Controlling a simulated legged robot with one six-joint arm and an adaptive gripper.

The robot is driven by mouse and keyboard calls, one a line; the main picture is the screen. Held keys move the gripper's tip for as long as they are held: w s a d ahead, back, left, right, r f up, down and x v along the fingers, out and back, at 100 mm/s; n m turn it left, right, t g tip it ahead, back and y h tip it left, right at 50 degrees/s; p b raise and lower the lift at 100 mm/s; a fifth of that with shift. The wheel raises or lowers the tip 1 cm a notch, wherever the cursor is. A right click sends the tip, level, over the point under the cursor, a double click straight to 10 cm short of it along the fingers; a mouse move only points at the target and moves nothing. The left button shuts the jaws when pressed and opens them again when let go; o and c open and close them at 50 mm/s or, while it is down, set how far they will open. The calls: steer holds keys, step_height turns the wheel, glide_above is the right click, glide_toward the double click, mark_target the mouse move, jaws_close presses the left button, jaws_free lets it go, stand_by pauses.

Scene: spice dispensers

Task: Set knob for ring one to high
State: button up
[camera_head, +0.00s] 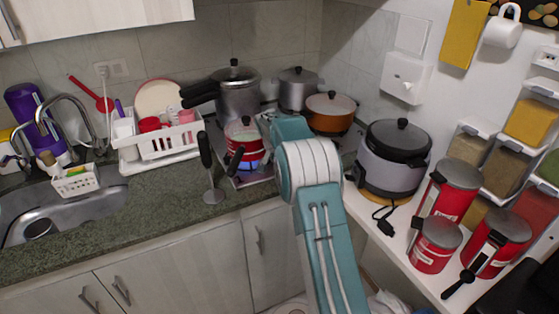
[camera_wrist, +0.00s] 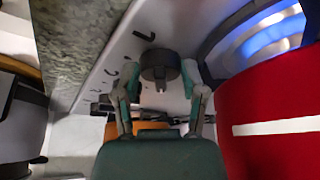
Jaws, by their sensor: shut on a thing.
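My gripper (camera_wrist: 161,75) has its two teal fingers on either side of a dark round stove knob (camera_wrist: 161,64) in the wrist view and is shut on it. The knob sits on the pale cooktop panel (camera_wrist: 118,52), which has small black marks printed on it. A ring glows blue (camera_wrist: 268,40) close by, and a blue glow also shows under the red pot (camera_head: 244,134) in the head view. The red pot with a white stripe fills the right of the wrist view (camera_wrist: 270,110). In the head view my arm hides the gripper and the knob.
A pressure cooker (camera_head: 236,92), a grey pot (camera_head: 298,88) and an orange pan (camera_head: 331,112) stand at the back of the stove. A metal masher (camera_head: 211,185) is on the counter to the left. A rice cooker (camera_head: 394,160) and red canisters (camera_head: 452,190) are at the right.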

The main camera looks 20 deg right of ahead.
steer(key=shift+s+a+f, duration=0.1)
steer(key=shift+f, duration=0.25)
steer(key=o, duration=1.2)
steer(key=shift+c, duration=0.2)
steer(key=shift+r, duration=0.15)
steer(key=shift+r, duration=0.1)
steer(key=shift+r, duration=0.25)
steer(key=v, duration=1.1)
steer(key=shift+a, duration=0.1)
